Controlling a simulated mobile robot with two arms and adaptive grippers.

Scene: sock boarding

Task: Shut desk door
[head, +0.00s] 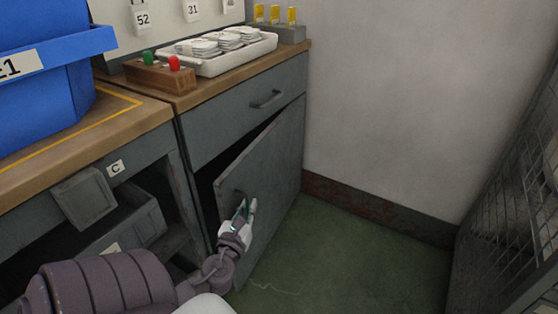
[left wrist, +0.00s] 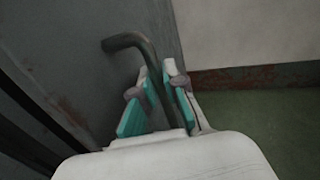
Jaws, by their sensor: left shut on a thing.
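The grey desk door (head: 270,170) stands partly open below the drawer, with a dark gap along its left edge. It also shows in the left wrist view (left wrist: 60,50). My left gripper (head: 246,208) is at the door's handle, near its free edge. In the left wrist view the door handle (left wrist: 128,42) is a dark bent bar, and its long part runs down between the fingers of my left gripper (left wrist: 160,98). The gripper is shut on the handle. My right gripper is not in view.
A closed drawer (head: 245,110) with its own handle sits above the door. The desk top holds a white tray (head: 262,45) and a wooden block with green and red buttons (head: 160,77). A blue bin (head: 45,80) stands left. Green floor (head: 350,260) lies clear right; a mesh panel (head: 510,190) stands beyond.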

